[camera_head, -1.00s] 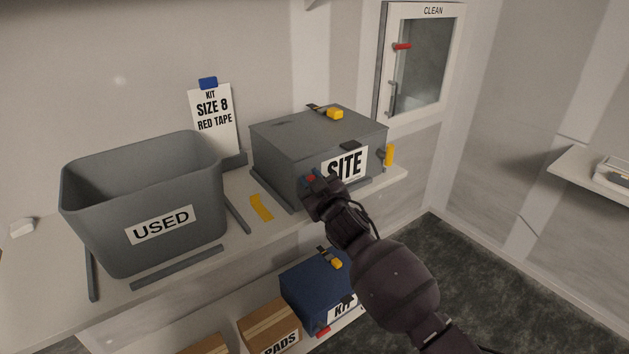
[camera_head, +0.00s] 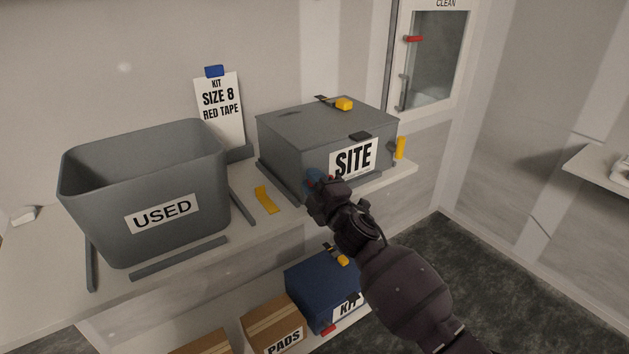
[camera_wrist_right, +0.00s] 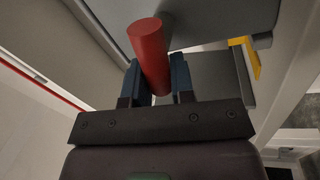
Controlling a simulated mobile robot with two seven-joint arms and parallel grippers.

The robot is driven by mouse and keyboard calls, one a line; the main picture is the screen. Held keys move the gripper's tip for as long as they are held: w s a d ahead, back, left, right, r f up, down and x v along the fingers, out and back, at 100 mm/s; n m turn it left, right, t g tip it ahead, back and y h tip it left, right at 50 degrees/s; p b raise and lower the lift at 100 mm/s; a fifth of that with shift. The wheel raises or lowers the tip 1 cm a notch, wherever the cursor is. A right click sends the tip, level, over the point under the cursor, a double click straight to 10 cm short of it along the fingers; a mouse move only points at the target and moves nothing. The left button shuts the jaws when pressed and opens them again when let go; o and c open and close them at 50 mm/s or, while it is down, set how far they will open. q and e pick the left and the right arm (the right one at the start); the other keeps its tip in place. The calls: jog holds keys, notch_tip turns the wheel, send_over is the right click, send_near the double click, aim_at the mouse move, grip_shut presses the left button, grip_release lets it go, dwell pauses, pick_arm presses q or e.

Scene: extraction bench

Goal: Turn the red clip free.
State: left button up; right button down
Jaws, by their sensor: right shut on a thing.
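My right gripper (camera_head: 315,184) is at the front left of the grey SITE box (camera_head: 285,152), on the bench. In the right wrist view, its blue fingers (camera_wrist_right: 158,80) are shut on the red clip (camera_wrist_right: 148,45), a plain red cylinder standing between them. In the head view the gripper hides nearly all of the clip. How far the clip is turned, and how it meets the box, cannot be made out. My left gripper is out of view.
A yellow clip (camera_head: 400,148) is at the box's right side and a yellow piece (camera_head: 344,104) is on its lid. A grey USED bin (camera_head: 190,165) stands at left. A loose yellow strip (camera_head: 266,200) lies between. A blue KIT box (camera_head: 312,290) sits on the lower shelf.

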jog(key=shift+f+n+g+y+b, duration=0.15)
jog(key=shift+f+n+y, duration=0.1)
jog(key=shift+n, duration=0.6)
jog(key=shift+f+n+g+y+b, duration=0.15)
jog(key=shift+f+n, duration=0.05)
jog(key=shift+n, duration=0.65)
jog(key=c, duration=1)
grip_release()
jog(key=shift+s, duration=0.1)
jog(key=p+v, duration=0.1)
jog(key=v, duration=0.9)
jog(key=shift+s+d+f, duration=0.1)
jog(key=shift+s+d, duration=0.15)
